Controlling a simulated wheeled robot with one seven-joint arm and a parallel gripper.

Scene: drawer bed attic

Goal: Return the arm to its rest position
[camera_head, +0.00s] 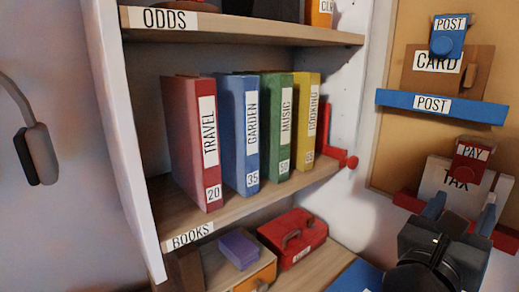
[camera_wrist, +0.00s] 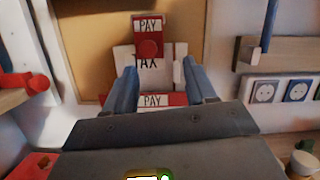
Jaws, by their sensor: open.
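My gripper (camera_head: 462,208) is at the lower right of the head view. Its two blue fingers stand apart with nothing between them. In the wrist view the open gripper (camera_wrist: 160,78) points toward a board with a red holder. A red PAY clip (camera_head: 472,158) with a round knob sits at the top of a white TAX card (camera_head: 440,184); the clip also shows in the wrist view (camera_wrist: 148,25). The card stands in the red PAY ledge (camera_head: 408,202), partly hidden by my gripper. The fingers look apart from the clip; exact depth is unclear.
A shelf unit at left holds upright binders (camera_head: 238,135) above a BOOKS label. Below are a purple block (camera_head: 238,249) and a red toolbox (camera_head: 296,238). A blue POST ledge (camera_head: 440,107) is above the PAY ledge. A wooden shelf (camera_wrist: 290,55) and sockets (camera_wrist: 280,90) are at right.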

